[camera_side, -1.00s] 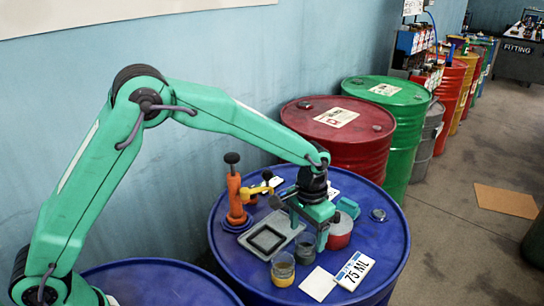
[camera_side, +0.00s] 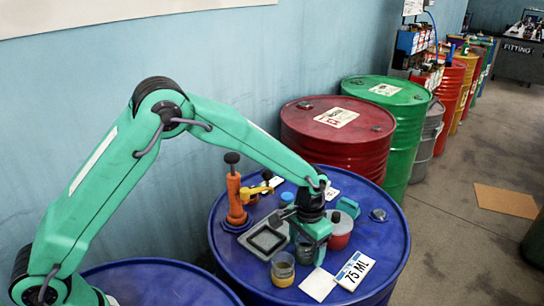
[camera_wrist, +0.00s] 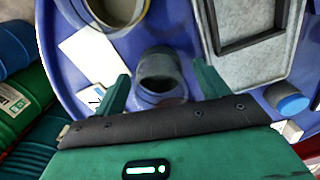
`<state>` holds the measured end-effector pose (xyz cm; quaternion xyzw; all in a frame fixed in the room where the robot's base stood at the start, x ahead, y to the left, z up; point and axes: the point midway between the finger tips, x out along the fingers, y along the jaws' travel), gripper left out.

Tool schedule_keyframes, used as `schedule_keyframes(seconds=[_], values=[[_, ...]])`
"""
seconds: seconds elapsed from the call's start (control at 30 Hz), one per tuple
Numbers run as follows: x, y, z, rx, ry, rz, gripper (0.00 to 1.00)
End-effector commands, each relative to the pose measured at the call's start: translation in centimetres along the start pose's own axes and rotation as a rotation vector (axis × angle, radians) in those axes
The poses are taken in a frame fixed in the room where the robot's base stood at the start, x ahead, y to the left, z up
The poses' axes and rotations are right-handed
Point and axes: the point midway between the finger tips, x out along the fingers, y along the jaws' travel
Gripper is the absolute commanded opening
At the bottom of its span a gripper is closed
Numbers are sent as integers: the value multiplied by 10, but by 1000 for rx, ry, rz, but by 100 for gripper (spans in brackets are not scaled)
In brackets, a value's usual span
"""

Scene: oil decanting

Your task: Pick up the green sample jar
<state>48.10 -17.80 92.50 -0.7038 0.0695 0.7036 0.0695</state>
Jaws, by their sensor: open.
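A small glass jar with dark, grey-green contents (camera_side: 304,253) stands upright on the blue drum top, partly hidden by my gripper in the side view. It also shows in the wrist view (camera_wrist: 160,72), where it looks dark grey, between my fingers. My gripper (camera_wrist: 162,80) is open, with one finger on each side of this jar and a gap on both sides. In the side view, my gripper (camera_side: 310,243) is low over the drum, at the jar.
An amber jar (camera_side: 283,271) stands close in front and a red jar (camera_side: 340,236) close behind to the right. A grey tray (camera_side: 250,246) lies left, beside an orange pump (camera_side: 236,200). A white card (camera_side: 318,284) and a "75 ML" card (camera_side: 355,270) lie in front.

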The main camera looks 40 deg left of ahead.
Motion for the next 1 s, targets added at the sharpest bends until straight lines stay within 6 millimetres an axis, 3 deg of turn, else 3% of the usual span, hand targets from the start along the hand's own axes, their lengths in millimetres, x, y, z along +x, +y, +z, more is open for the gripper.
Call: schedule_keyframes(seconds=[0.27, 0.53, 0.57, 1.0], values=[[0, 0, 0, 0, 0, 0, 74], [0, 0, 0, 0, 0, 0, 25], [0, 0, 0, 0, 0, 0, 22], [-8, 0, -1, 0, 2, 0, 22]])
